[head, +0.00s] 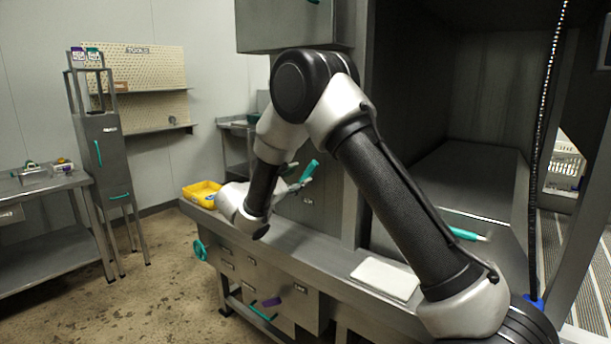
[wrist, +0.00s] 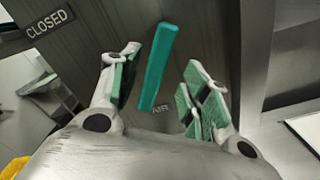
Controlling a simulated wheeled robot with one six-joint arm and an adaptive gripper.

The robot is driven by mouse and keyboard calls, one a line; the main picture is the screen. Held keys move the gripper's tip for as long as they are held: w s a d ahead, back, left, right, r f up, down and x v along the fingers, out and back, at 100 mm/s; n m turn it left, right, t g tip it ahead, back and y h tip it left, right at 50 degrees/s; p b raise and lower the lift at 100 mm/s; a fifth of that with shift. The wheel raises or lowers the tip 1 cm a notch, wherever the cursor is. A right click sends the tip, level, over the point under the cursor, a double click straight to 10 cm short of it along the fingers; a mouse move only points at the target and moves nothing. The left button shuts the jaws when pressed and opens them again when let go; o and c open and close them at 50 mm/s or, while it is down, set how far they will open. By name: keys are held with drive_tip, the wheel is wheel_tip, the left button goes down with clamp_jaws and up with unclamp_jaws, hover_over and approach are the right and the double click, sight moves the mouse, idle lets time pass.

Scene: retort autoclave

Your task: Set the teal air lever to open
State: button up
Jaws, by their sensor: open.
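The teal air lever (wrist: 157,65) stands nearly upright, tilted slightly right at the top, on a grey panel in the wrist view. Its lower end is just above a small AIR label (wrist: 160,107). My gripper (wrist: 163,84) is open, with one green-padded finger on each side of the lever. Gaps show between the lever and both fingers; I cannot tell the depth between them. A CLOSED sign (wrist: 50,21) is at the upper left. In the head view the lever (head: 310,171) shows beside my gripper (head: 295,180), which is partly hidden by my arm.
A steel ledge (head: 310,250) runs below the panel, with a yellow tray (head: 202,193) at its left end and a white pad (head: 386,278) on it. A teal handwheel (head: 200,250) and a purple handle (head: 271,302) are lower down.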

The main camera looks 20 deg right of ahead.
drive_tip(key=v, duration=0.5)
drive_tip(key=shift+s+a, duration=0.2)
drive_tip(key=shift+a, duration=0.05)
